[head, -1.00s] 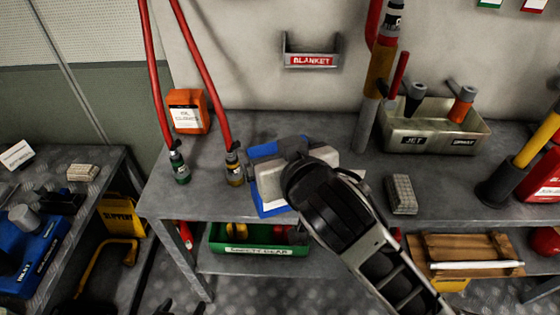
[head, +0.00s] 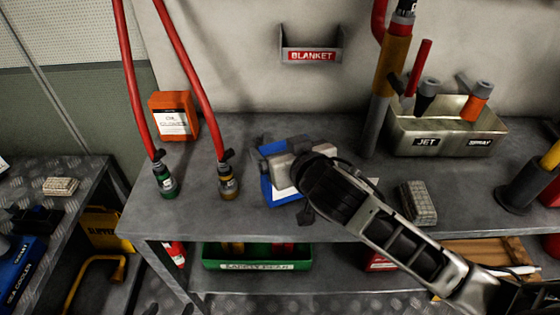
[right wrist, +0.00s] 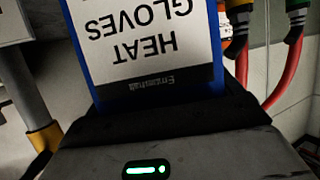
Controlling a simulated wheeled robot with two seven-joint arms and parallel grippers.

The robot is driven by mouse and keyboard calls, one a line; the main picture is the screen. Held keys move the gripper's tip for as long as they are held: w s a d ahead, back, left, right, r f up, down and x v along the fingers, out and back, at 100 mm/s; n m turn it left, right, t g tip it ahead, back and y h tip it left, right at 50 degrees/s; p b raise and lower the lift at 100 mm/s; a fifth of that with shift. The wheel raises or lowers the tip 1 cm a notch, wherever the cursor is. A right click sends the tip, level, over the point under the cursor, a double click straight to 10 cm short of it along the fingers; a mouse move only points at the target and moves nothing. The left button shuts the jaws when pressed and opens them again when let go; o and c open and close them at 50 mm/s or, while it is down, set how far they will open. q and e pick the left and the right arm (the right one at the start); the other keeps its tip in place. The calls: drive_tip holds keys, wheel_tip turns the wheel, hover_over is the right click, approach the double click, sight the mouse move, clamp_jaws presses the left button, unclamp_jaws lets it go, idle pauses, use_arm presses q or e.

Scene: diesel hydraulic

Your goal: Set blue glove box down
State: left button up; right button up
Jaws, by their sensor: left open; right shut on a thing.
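The blue glove box (head: 270,191) is at the grey bench, partly hidden behind my right gripper (head: 285,178). Its white face with the upside-down words "HEAT GLOVES" fills much of the right wrist view (right wrist: 145,50). My right gripper is shut on the box. I cannot tell whether the box touches the bench top or hangs just above it. My left gripper is in neither view.
The bench top (head: 330,215) has free room around the box. Red hoses with a green end (head: 165,185) and a yellow end (head: 229,184) stand left, a grey block (head: 418,203) right. A metal JET/SPRAY bin (head: 445,130) sits at the back right.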

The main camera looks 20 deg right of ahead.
wheel_tip(320, 180, down, 2)
drive_tip(key=shift+f+b, duration=0.25)
drive_tip(key=shift+b, duration=0.35)
drive_tip(key=shift+f, duration=0.2)
drive_tip(key=shift+r, duration=0.2)
drive_tip(key=shift+f, duration=0.1)
use_arm(q)
drive_tip(key=shift+d+f, duration=0.15)
drive_tip(key=shift+f, duration=0.4)
use_arm(e)
drive_tip(key=o, duration=1.1)
drive_tip(key=shift+f, duration=0.1)
drive_tip(key=shift+s+r, duration=0.1)
drive_tip(key=shift+r, duration=0.2)
use_arm(q)
drive_tip(key=shift+a+r+p, duration=0.35)
drive_tip(key=shift+r+p, duration=0.2)
drive_tip(key=shift+p, duration=0.9)
use_arm(e)
drive_tip(key=shift+v, duration=5.95)
